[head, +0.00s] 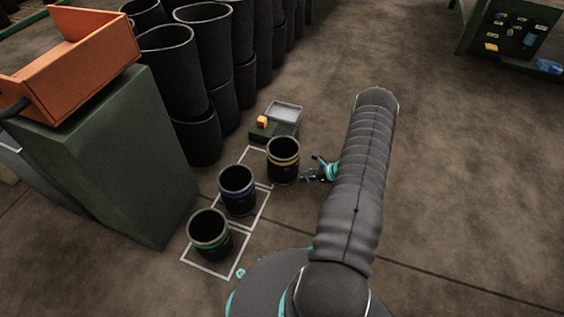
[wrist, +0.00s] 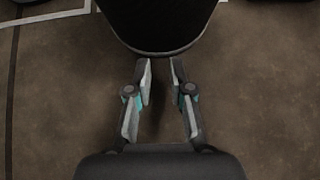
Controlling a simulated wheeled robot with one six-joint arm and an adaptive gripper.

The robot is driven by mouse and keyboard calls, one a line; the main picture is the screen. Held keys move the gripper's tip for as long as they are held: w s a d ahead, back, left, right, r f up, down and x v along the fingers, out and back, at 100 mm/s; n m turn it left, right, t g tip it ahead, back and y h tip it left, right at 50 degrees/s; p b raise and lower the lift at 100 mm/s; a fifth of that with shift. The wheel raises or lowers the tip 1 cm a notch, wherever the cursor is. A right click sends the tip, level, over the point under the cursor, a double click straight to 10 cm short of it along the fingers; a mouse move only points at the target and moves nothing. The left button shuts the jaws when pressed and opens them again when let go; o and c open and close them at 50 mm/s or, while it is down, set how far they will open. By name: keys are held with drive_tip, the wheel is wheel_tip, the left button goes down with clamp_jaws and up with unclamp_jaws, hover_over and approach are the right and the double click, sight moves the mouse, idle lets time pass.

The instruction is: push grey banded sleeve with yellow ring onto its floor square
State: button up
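The dark sleeve with a yellow ring (head: 283,163) stands upright at the right end of the row. Its base seems to be over or beside the right edge of the farthest white floor square (head: 254,150); the sleeve hides part of that outline. My gripper (head: 313,174) is low, just right of the sleeve. In the wrist view a dark rounded sleeve (wrist: 158,22) fills the top middle, straight ahead of my fingers (wrist: 160,67). The fingers lean inward with a narrow empty gap between the tips. I cannot tell whether the tips touch the sleeve.
A blue-ringed sleeve (head: 237,191) and a green-ringed sleeve (head: 209,235) stand in squares nearer me. A grey tray (head: 285,111) and an orange-yellow block (head: 262,121) lie behind. Tall black sleeves (head: 172,60) and a green cabinet (head: 115,160) stand left.

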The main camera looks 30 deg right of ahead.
sight(294, 168)
drive_tip(key=shift+w+a+b, duration=0.6)
drive_tip(key=shift+w+a, duration=0.7)
drive_tip(key=shift+w, duration=0.35)
drive_tip(key=shift+w+a+b, duration=0.6)
drive_tip(key=shift+w+a, duration=0.65)
drive_tip(key=shift+w, duration=0.4)
drive_tip(key=shift+w+a+b, duration=0.6)
drive_tip(key=shift+w+a, duration=0.7)
drive_tip(key=shift+w, duration=0.35)
drive_tip(key=shift+s+d+r+p, duration=0.25)
drive_tip(key=shift+s+d+r, duration=0.25)
drive_tip(key=shift+s+d, duration=0.35)
drive_tip(key=shift+s+d+r+p, duration=0.25)
drive_tip(key=shift+s+d+r, duration=0.3)
drive_tip(key=shift+s, duration=0.45)
drive_tip(key=shift+s+d+r+p, duration=0.25)
drive_tip(key=shift+s+d+r, duration=0.2)
drive_tip(key=shift+s+d, duration=0.45)
drive_tip(key=shift+a, duration=0.1)
